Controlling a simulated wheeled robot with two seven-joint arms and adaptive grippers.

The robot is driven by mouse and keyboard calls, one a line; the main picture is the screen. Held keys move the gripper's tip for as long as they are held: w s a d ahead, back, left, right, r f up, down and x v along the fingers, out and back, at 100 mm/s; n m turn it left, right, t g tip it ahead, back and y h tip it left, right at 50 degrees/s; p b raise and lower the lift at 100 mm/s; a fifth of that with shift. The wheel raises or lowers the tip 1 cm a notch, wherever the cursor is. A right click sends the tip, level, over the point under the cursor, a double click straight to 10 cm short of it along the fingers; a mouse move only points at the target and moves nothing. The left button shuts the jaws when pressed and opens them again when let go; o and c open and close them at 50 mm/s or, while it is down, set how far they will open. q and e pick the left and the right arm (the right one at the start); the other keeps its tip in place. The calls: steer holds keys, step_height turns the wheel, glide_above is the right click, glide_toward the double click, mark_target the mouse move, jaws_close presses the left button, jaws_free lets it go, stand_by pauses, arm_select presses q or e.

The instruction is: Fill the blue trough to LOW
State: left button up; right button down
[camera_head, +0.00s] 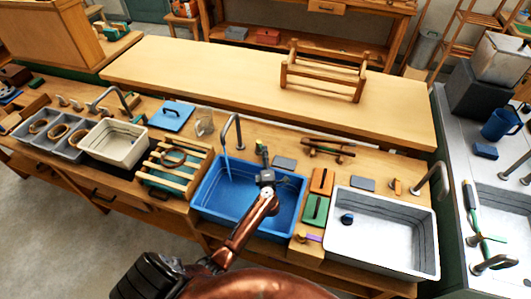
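The blue trough (211,207) is sunk in the wooden bench at the middle of the view. A grey curved tap (238,122) stands at its back edge, and a light blue stream of water (228,168) runs from it into the trough. The water depth and any LOW mark are too small to make out. My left gripper (265,164) is over the back right part of the trough, by a small dark and green-yellow piece (262,148) at the back edge. I cannot tell whether it touches that piece or how far its fingers are apart. My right gripper is not in view.
Orange (322,180) and green (315,208) blocks lie between the basins. A wooden slatted rack (160,182) and a cream basin (113,150) are to the left. The table behind is mostly clear.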

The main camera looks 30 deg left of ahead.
arm_select(q)
steer(key=shift+x, duration=0.85)
steer(key=shift+c, duration=0.3)
jaws_close()
